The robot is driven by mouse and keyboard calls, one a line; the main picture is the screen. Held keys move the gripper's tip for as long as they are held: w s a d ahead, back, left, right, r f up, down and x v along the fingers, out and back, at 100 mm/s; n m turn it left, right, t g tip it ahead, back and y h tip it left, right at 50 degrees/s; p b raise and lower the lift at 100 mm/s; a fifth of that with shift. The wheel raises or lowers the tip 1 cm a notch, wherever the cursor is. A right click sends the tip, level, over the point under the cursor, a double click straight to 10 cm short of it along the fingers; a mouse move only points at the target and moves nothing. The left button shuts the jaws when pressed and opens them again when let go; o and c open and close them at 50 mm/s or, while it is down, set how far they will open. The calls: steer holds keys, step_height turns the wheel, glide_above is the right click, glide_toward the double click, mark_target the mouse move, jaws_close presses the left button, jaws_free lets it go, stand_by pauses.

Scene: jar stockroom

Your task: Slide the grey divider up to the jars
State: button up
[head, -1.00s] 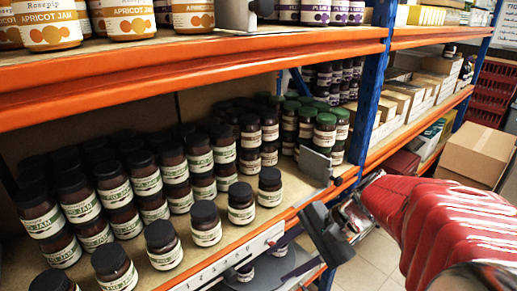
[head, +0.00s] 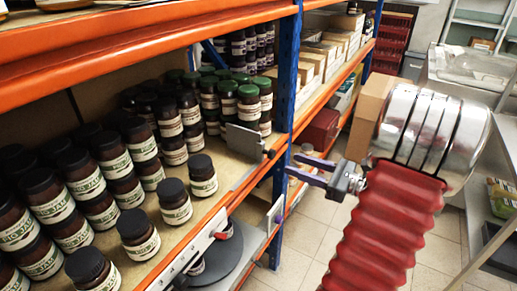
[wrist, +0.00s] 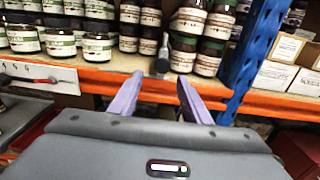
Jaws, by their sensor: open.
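The grey divider (head: 244,140) stands upright on the middle shelf, with a dark fitting at the shelf's front edge. In the wrist view what looks like its dark fitting (wrist: 163,58) shows edge-on, ahead of and between the fingers. Black-lidded dark jars (head: 175,203) stand to the left of the divider, with a gap of bare shelf between. Green-lidded jars (head: 249,104) stand behind it. My gripper (head: 292,168) is open and empty, just right of the divider's fitting, pointing at the shelf. It also shows in the wrist view (wrist: 160,80), its fingers apart.
A blue upright (head: 284,85) stands close to the right of the divider. The orange shelf above (head: 150,45) overhangs the jars. The aisle floor is clear.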

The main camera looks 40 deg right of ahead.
mark_target(261, 151)
steer(key=shift+s+d, duration=0.1)
steer(key=shift+d, duration=0.15)
steer(key=x, duration=1.3)
steer(key=shift+w+r, duration=0.1)
steer(key=shift+w, duration=0.3)
steer(key=shift+c, duration=0.3)
jaws_close()
